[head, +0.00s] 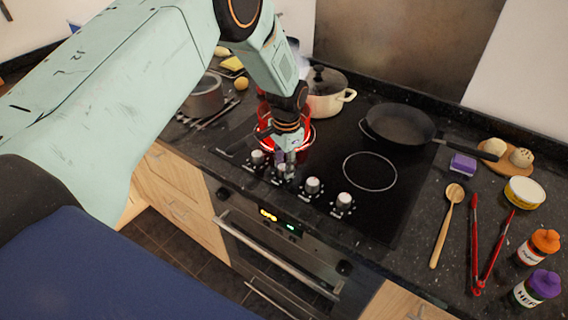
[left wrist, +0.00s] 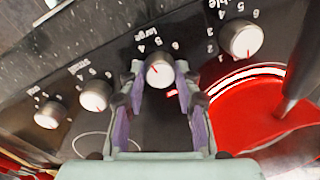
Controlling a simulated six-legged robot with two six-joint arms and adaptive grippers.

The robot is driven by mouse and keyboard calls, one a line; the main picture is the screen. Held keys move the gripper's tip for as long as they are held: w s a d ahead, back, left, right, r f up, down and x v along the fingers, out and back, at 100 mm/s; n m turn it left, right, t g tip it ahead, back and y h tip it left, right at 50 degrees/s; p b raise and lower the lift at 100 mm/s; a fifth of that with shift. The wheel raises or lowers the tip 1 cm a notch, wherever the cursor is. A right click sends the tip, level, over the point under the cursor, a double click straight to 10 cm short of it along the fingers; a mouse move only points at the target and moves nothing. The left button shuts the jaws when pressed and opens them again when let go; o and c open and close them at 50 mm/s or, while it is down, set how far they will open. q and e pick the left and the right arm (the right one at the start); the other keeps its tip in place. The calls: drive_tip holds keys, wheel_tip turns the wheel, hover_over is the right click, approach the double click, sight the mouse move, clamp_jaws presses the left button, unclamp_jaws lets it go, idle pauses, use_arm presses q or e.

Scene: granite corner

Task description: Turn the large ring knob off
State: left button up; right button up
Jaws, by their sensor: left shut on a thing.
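The large ring knob (left wrist: 159,72) is a pale round knob with a small red mark, labelled "large" in the left wrist view. My left gripper (left wrist: 158,80) is shut on it, one purple-padded finger on each side. In the head view my left gripper (head: 286,164) points down at the second knob from the left, which it mostly hides. I cannot tell the exact setting from the mark. A ring glows red (head: 308,137) under the red pan (left wrist: 255,118), behind the gripper. My right gripper is not in view.
Other knobs (head: 312,185) (head: 343,201) stand close in the same row. A black frying pan (head: 398,124) and a cream pot (head: 326,97) are at the back of the hob. A wooden spoon (head: 446,225) and red tongs (head: 476,250) lie on the counter to the right.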

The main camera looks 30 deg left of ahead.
use_arm(q)
drive_tip(key=n, duration=0.4)
drive_tip(key=shift+w+r+n, duration=0.25)
drive_tip(key=shift+w+n, duration=0.05)
drive_tip(key=shift+w, duration=0.05)
drive_tip(key=n, duration=0.3)
drive_tip(key=shift+a+n, duration=0.1)
drive_tip(key=shift+n, duration=0.3)
drive_tip(key=n, duration=0.9)
drive_tip(key=shift+a, duration=0.1)
drive_tip(key=n, duration=0.4)
drive_tip(key=shift+n+g, duration=0.3)
drive_tip(key=n, duration=0.3)
drive_tip(key=shift+a+r+n+h, duration=0.1)
drive_tip(key=shift+n+h, duration=0.2)
drive_tip(key=n+p, duration=0.1)
drive_tip(key=n, duration=0.3)
drive_tip(key=shift+s, duration=0.15)
drive_tip(key=shift+n+p, duration=0.55)
drive_tip(key=shift+n, duration=1.45)
